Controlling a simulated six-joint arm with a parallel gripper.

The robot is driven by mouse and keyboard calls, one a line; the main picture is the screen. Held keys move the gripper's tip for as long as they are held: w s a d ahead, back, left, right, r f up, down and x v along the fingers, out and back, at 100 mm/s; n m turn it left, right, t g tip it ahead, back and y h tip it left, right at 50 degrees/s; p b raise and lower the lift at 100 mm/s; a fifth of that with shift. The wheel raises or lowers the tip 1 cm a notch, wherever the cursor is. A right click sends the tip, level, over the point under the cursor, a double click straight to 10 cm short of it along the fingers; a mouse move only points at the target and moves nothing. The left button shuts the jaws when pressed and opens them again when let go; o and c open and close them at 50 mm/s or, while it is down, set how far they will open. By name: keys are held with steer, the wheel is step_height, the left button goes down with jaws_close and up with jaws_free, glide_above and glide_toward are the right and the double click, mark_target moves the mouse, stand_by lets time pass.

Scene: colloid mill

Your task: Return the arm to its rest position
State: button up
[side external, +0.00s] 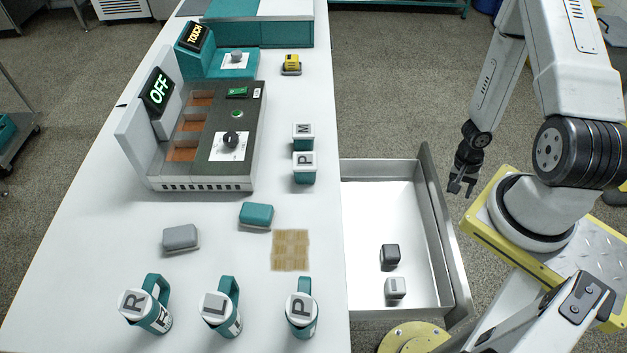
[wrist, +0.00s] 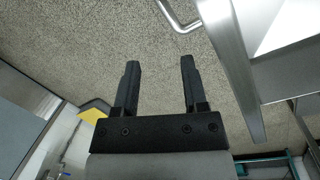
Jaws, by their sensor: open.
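My gripper (side external: 461,187) hangs pointing down in the side external view, to the right of the open drawer and left of my yellow-edged base. It is apart from the white table. In the wrist view my gripper (wrist: 160,68) shows two dark fingers spread apart with nothing between them. Beyond them lies the speckled floor (wrist: 110,35).
The open drawer (side external: 432,215) holds a dark block (side external: 390,254) and a light grey block (side external: 396,288). On the table (side external: 215,255) stand the control unit reading OFF (side external: 158,90), lettered mugs (side external: 145,308), a teal block (side external: 257,215) and a grey block (side external: 180,239).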

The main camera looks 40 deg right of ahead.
steer(key=w+a+r+n+t+h, duration=0.1)
steer(key=w+a+r+n, duration=0.15)
steer(key=w+r, duration=0.45)
steer(key=w+a+r+n+t+h, duration=0.15)
steer(key=w+r+n, duration=0.3)
steer(key=r, duration=0.45)
steer(key=w+a+r+n+t+y, duration=0.1)
steer(key=a+r+n, duration=0.2)
steer(key=a+r, duration=0.2)
steer(key=w+a+r+n+t+y, duration=0.1)
steer(key=a+r+n, duration=0.3)
steer(key=a, duration=0.7)
step_height(320, 180, up, 3)
steer(key=shift+w+a+f+n, duration=0.2)
steer(key=shift+a+n, duration=0.1)
steer(key=shift+a, duration=0.1)
